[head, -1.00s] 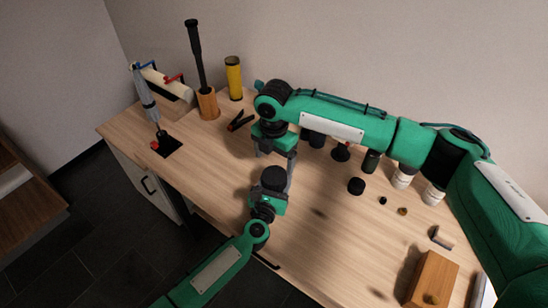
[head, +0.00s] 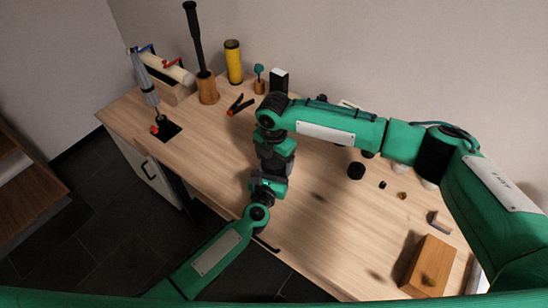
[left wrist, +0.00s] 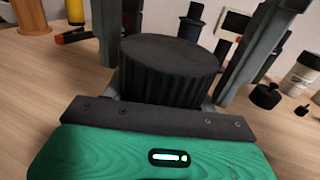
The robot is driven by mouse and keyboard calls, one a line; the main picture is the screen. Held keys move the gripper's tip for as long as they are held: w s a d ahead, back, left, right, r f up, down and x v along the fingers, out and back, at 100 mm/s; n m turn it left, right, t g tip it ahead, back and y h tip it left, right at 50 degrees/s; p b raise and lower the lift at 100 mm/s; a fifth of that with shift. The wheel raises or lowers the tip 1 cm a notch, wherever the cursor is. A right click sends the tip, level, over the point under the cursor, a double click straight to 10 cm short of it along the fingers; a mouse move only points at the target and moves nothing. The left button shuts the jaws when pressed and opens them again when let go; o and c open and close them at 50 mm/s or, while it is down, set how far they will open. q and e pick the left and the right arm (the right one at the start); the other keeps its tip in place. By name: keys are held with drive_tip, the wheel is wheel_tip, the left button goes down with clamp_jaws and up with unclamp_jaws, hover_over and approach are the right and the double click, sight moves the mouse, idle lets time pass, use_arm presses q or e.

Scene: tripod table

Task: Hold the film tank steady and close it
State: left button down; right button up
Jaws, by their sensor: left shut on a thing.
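The film tank (left wrist: 170,75) is a black, ribbed round body with a flat top, upright in the left wrist view. My left gripper (head: 268,184) is shut on it from the near side; its dark palm and green housing show in the left wrist view. My right gripper (head: 275,157) is directly above the tank in the head view and hides most of it. In the left wrist view its two grey fingers (left wrist: 175,70) hang on either side of the tank's top, apart, with a visible gap at the right side.
A black round piece (head: 356,171) stands on the wooden table (head: 325,225), right of the grippers. A wooden box (head: 428,267) is at the front right. A clamp (head: 241,104), a yellow cylinder (head: 233,62) and a tall black-handled tool (head: 195,45) are at the back left.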

drive_tip(key=c, duration=0.9)
use_arm(q)
drive_tip(key=shift+d, duration=0.1)
use_arm(e)
drive_tip(key=shift+m, duration=1.7)
drive_tip(key=o, duration=0.9)
drive_tip(key=shift+o, duration=0.9)
use_arm(q)
drive_tip(key=shift+w, duration=0.1)
